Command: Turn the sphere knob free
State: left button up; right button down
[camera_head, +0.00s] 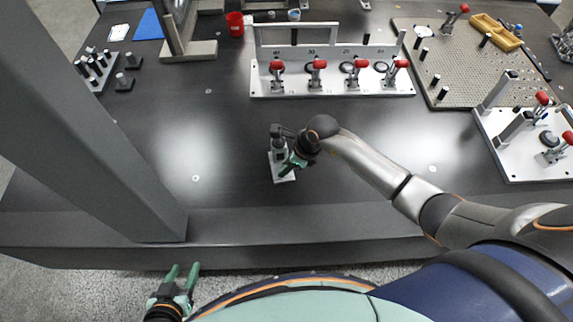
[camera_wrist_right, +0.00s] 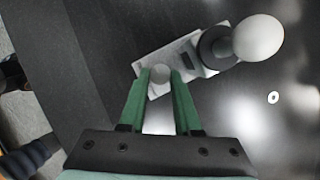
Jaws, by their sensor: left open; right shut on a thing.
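A small light plate (camera_head: 284,178) lies on the dark table near its front edge and carries a dark post. In the right wrist view a large pale ball (camera_wrist_right: 258,38) sits on a dark round collar at one end of the plate (camera_wrist_right: 150,67). A small round grey knob (camera_wrist_right: 160,79) is at the other end. My right gripper (camera_wrist_right: 160,75) is shut on the knob, one green finger on each side. In the head view my right gripper (camera_head: 290,168) partly hides the plate and knob. My left gripper (camera_head: 183,274) is open and empty, in front of the table edge.
A grey gantry column (camera_head: 95,120) stands at the left. A plate with red-tipped clamps (camera_head: 330,88) stands at the back, and another clamp plate (camera_head: 520,160) is at the right. The table (camera_head: 200,140) around the small plate is clear.

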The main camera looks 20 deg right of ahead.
dwell(0.3)
jog(key=shift+w+d+f+n+b, duration=0.1)
jog(key=shift+w+f+n+b, duration=0.05)
jog(key=shift+n+b, duration=0.8)
jog(key=n+g+b, duration=0.1)
jog(key=b, duration=0.1)
jog(key=n+y+b, duration=0.1)
jog(key=n+b, duration=0.1)
jog(key=b, duration=0.1)
jog(key=shift+w+n+g+b, duration=0.15)
jog(key=shift+n+g+b, duration=0.15)
jog(key=shift+g, duration=0.1)
jog(key=shift+n+b, duration=0.25)
jog(key=shift+b, duration=0.05)
jog(key=shift+n+g+b, duration=0.3)
jog(key=shift+n+b, duration=0.1)
jog(key=shift+b, duration=0.05)
